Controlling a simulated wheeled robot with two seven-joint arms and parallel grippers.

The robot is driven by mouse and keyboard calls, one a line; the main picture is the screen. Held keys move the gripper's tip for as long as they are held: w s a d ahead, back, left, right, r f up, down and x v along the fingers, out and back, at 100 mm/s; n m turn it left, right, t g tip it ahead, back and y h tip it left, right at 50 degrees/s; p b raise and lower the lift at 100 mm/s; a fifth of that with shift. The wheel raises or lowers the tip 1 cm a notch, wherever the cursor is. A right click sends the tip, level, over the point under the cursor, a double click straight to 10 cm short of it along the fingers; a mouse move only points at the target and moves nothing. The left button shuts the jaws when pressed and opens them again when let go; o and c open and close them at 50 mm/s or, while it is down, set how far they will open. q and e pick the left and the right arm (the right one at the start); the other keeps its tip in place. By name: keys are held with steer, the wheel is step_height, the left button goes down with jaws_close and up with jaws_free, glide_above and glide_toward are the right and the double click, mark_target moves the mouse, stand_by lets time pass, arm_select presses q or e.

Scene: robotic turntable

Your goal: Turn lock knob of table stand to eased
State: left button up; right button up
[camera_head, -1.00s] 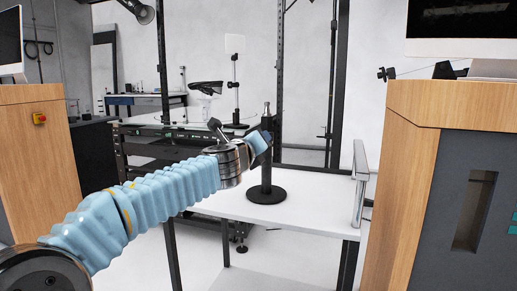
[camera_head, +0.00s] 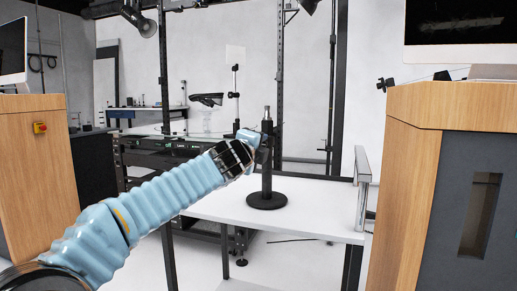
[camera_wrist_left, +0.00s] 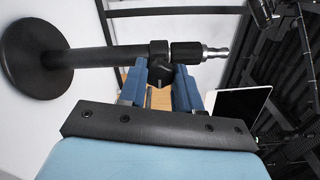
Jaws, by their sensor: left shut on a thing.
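The table stand (camera_head: 267,172) is a black upright post on a round black base, standing on the white table, with a silver tip on top. In the left wrist view the stand (camera_wrist_left: 105,57) lies sideways across the picture, base at left. Its lock knob (camera_wrist_left: 161,72) is a small black piece on the collar below the upper section. My left gripper (camera_head: 256,141) is at the upper post in the head view. In the left wrist view its blue fingers (camera_wrist_left: 158,88) flank the knob and are shut on it. The knob is hidden in the head view. My right gripper is not in view.
The white table (camera_head: 312,212) has free room around the base. A metal bracket (camera_head: 361,190) stands at its right edge. Wooden cabinets stand at left (camera_head: 42,165) and right (camera_head: 405,170). A dark workbench frame (camera_head: 140,160) is behind.

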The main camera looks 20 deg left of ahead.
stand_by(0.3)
arm_select(q)
steer(key=o, duration=1)
steer(key=shift+o, duration=0.2)
steer(key=s+b, duration=0.3)
steer(key=s, duration=1)
steer(key=shift+s+a, duration=0.4)
